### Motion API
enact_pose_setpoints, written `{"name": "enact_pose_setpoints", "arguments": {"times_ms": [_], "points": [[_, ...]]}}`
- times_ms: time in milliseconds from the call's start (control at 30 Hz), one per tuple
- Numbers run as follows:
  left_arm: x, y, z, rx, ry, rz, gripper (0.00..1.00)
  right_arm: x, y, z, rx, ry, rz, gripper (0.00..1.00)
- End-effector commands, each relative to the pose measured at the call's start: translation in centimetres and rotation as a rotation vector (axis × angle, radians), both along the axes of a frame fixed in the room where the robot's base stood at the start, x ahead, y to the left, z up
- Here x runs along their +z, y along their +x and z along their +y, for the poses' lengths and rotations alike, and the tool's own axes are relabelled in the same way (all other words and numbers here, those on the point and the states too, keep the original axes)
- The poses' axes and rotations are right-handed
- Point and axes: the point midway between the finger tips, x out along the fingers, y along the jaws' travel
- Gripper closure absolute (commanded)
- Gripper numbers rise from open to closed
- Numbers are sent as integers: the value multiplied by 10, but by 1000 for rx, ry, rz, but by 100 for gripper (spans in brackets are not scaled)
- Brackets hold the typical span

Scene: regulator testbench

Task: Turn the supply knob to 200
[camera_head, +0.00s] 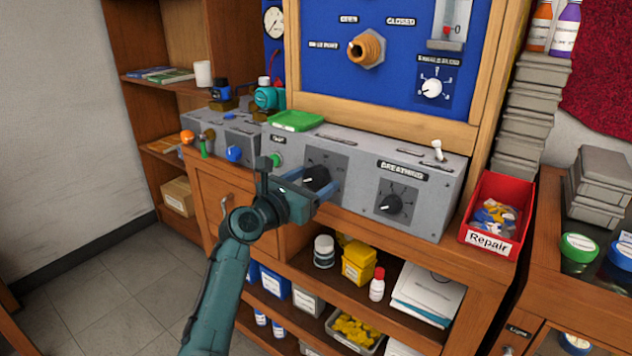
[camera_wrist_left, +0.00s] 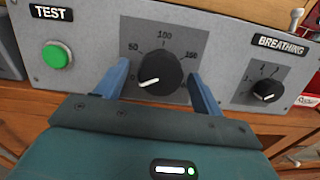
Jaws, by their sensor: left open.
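A black dial knob (camera_head: 316,177) sits on a dark square plate on the grey sloped console (camera_head: 437,197). In the left wrist view this knob (camera_wrist_left: 160,68) has a white pointer aimed to the lower left, below the 50 mark. The marks 50, 100 and 150 show; no 200 mark or supply label can be read. My left gripper (camera_head: 303,186) is in front of the knob. In the wrist view its blue fingers (camera_wrist_left: 162,88) are open, one on each side of the knob, with visible gaps. My right gripper is not in view.
A green TEST button (camera_wrist_left: 56,54) is left of the knob. The BREATHING knob (camera_head: 390,204) is to the right. A red Repair bin (camera_head: 498,216) stands at the console's right end. A green tray (camera_head: 296,121) lies on top. Shelves with bottles are below.

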Motion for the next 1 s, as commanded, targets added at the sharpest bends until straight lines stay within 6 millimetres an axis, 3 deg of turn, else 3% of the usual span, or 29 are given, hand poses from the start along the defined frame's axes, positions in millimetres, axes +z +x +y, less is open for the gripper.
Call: {"name": "enact_pose_setpoints", "arguments": {"times_ms": [233,767,1000], "points": [[0,0,0,0,1,-1,32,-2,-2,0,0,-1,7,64],[0,0,0,0,1,-1,75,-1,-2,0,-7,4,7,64],[0,0,0,-3,15,-11,76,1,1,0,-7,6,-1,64]]}}
